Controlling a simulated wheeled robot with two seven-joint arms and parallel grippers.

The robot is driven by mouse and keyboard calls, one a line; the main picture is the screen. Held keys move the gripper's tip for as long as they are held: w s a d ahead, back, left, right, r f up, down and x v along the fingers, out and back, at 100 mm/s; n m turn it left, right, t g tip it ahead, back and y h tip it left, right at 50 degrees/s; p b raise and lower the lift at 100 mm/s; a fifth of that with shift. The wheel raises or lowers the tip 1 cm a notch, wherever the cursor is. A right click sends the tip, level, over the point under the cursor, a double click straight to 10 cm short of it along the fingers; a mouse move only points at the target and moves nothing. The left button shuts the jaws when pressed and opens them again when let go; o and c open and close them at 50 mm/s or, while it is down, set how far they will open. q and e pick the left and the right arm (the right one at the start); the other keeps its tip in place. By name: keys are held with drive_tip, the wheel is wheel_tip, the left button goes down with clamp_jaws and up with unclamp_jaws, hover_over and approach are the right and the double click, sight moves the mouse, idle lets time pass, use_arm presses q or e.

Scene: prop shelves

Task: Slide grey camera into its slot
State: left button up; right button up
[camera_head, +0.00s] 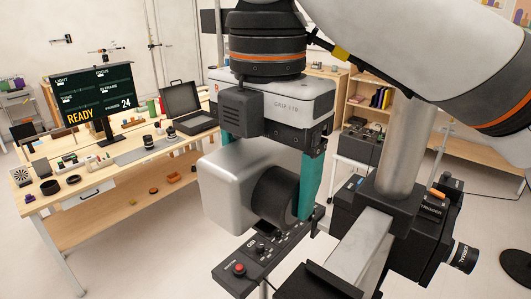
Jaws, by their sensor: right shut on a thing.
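The grey camera (226,187) is a boxy silver-grey body with a round black lens barrel (276,195) on its right side. My right gripper (264,180) comes down from above and is shut on it, with a teal finger at either side; the left finger is partly hidden behind the body. The camera is held up, just above and behind a black control panel (278,250) with a red button. I cannot tell whether it touches the panel. I cannot make out a slot for the camera. My left gripper is not in view.
A wooden table (112,171) with a monitor (92,95), an open black case (188,100) and small parts is at the left. Shelves stand behind. Open floor lies between.

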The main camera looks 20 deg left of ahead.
sight(272, 229)
drive_tip(key=shift+w+f, duration=0.2)
drive_tip(key=shift+f, duration=0.2)
drive_tip(key=shift+d+f, duration=0.1)
drive_tip(key=shift+f, duration=0.55)
drive_tip(key=shift+s+f, duration=0.15)
drive_tip(key=shift+f, duration=0.15)
drive_tip(key=shift+s+f, duration=0.1)
drive_tip(key=shift+f, duration=0.85)
wheel_tip(272, 229, down, 2)
drive_tip(key=shift+d+b, duration=0.1)
drive_tip(key=shift+b, duration=0.25)
drive_tip(key=shift+d+f+b, duration=0.1)
drive_tip(key=shift+f+b, duration=0.6)
drive_tip(key=shift+b, duration=0.35)
drive_tip(key=shift+r, duration=0.15)
use_arm(q)
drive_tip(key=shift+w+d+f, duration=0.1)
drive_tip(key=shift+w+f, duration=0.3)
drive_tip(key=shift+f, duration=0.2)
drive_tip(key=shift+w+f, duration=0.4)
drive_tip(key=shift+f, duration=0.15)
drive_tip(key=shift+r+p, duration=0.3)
drive_tip(key=shift+p, duration=0.25)
use_arm(e)
drive_tip(key=shift+d+f, duration=0.1)
drive_tip(key=shift+f, duration=0.2)
